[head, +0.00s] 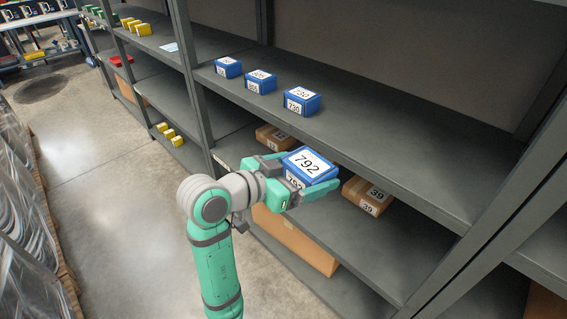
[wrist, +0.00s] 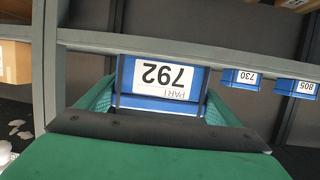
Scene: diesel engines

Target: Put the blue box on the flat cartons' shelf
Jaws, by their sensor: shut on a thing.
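The blue box (head: 310,162), with a white label reading 792, is held in my gripper (head: 305,178). The fingers are shut on its two sides. In the wrist view, the blue box (wrist: 158,80) sits between both green fingers with its label upside down. Two flat brown cartons, one marked 39 (head: 367,196) and another (head: 275,138) farther left, lie on the middle shelf (head: 405,235). The held box is in front of this shelf, between the cartons in the picture, and hides part of the shelf. I cannot tell its exact gap from the shelf edge.
Blue boxes marked 730 (head: 300,102), 805 (head: 261,81) and one more (head: 228,67) stand on the upper shelf (head: 400,140), which overhangs the middle one. A large carton (head: 295,240) is on the bottom shelf. A grey post (head: 196,90) stands left.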

